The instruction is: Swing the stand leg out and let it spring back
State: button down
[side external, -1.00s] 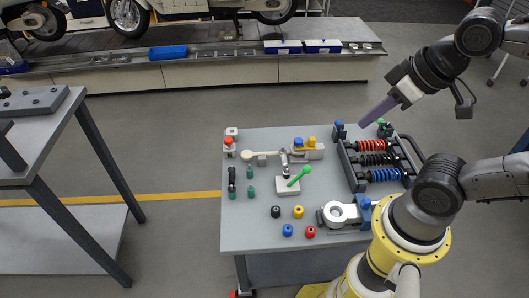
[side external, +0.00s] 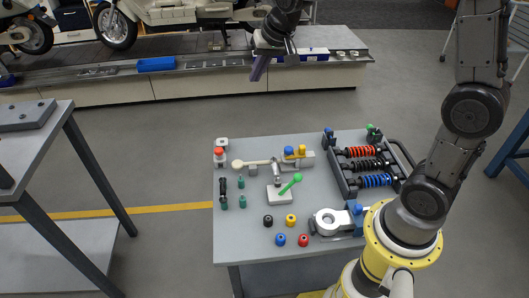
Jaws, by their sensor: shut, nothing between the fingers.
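My gripper (side external: 257,72) is high in the picture, in front of the slat conveyor and the lower rear of a cream scooter (side external: 172,14). Its long purple fingers point down and are shut, with nothing seen between them. My wrist hides part of the scooter's rear. I cannot make out a stand leg under the scooter. I cannot tell whether the fingers touch anything there. On the workbench, a cream rod with a round end (side external: 238,163) lies toward a grey block (side external: 306,159); I cannot tell what it is.
The slat conveyor (side external: 205,43) runs across the back. Its ledge holds a blue tray (side external: 157,64) and blue-and-white boxes (side external: 314,54). The grey workbench (side external: 238,239) carries a rack of coil springs (side external: 373,164) and small coloured parts. A grey table (side external: 45,118) stands at left. Open floor lies between.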

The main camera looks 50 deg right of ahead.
jog(key=w+d+f+m+g, duration=0.15)
jog(key=w+f, duration=0.25)
jog(key=f, duration=0.5)
jog(key=w+d+f+g, duration=0.1)
jog(key=w+d+f, duration=0.25)
jog(key=f, duration=0.55)
jog(key=shift+s+d+f+m+g+y, duration=0.15)
jog(key=shift+s+d+f+g, duration=0.45)
jog(key=shift+f, duration=3.45)
jog(key=shift+s+d+f+m+g+y, duration=0.15)
jog(key=shift+s+f+g, duration=0.45)
jog(key=shift+f, duration=3.45)
jog(key=shift+s+d+f+m+g, duration=0.35)
jog(key=shift+s+f, duration=0.5)
jog(key=shift+f, duration=3.2)
jog(key=shift+d, duration=0.1)
jog(key=shift+w+d, duration=0.55)
jog(key=shift+w, duration=0.15)
